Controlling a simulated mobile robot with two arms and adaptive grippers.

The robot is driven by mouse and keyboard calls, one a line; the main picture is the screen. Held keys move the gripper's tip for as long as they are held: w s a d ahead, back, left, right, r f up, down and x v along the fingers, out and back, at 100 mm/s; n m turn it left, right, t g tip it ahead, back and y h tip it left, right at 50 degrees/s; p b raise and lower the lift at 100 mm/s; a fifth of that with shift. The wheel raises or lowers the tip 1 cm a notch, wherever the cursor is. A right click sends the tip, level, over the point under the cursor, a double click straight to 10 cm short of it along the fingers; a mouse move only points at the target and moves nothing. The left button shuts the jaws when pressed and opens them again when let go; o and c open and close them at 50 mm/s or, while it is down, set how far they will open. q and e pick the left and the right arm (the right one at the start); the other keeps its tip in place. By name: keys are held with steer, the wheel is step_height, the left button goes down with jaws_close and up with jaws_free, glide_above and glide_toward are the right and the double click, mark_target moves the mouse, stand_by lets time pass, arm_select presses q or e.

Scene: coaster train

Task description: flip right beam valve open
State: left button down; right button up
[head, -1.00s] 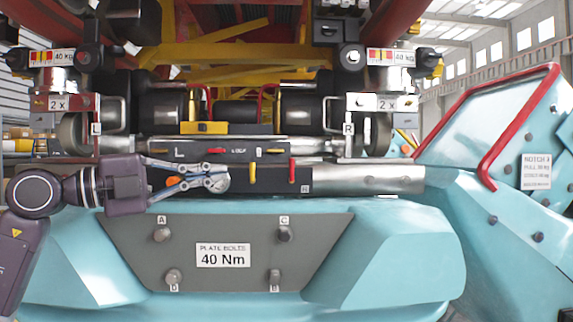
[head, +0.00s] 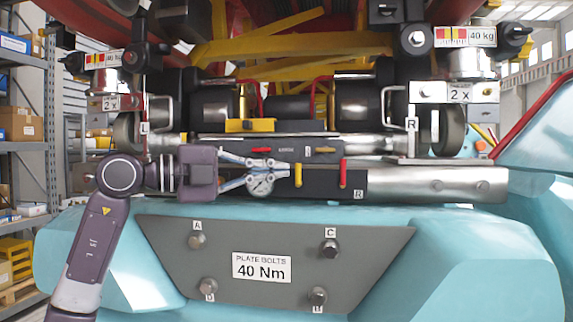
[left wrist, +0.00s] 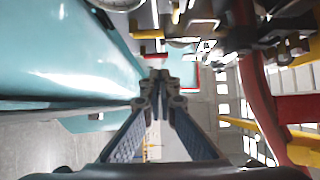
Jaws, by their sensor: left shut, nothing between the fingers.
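A dark beam (head: 320,186) runs across the middle of the head view. A red lever (head: 343,173) hangs down on its front, near the R label (head: 359,195). A yellow lever (head: 298,175) hangs down to its left. My left gripper (head: 284,171) is shut, with its fingers pointing right along the beam. Its tips are just left of the yellow lever; whether they touch it I cannot tell. In the left wrist view its closed tips (left wrist: 157,78) hold nothing, and a red and a yellow part show beyond them. My right gripper is not in view.
A round gauge (head: 262,184) sits under my fingers. A bright metal cylinder (head: 430,185) extends the beam to the right. Above are a red flat lever (head: 261,150) and a yellow block (head: 252,125). A grey bolt plate (head: 290,235) lies below. Shelving stands at left.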

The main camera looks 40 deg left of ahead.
mark_target(341, 167)
arm_select(q)
steer(key=p+x, duration=0.1)
steer(key=x, duration=0.1)
steer(key=p+x, duration=0.1)
steer(key=shift+w+d+r, duration=0.25)
steer(key=shift+w+r, duration=0.05)
steer(key=shift+r, duration=0.1)
steer(key=p+x, duration=0.3)
steer(key=x, duration=0.3)
steer(key=shift+w+d+f, duration=0.1)
steer(key=shift+w+f, duration=0.05)
steer(key=shift+w, duration=0.1)
steer(key=shift+w+d+f+p, duration=0.1)
steer(key=shift+w+d+p, duration=0.2)
steer(key=shift+w, duration=0.3)
steer(key=shift+w+f, duration=0.15)
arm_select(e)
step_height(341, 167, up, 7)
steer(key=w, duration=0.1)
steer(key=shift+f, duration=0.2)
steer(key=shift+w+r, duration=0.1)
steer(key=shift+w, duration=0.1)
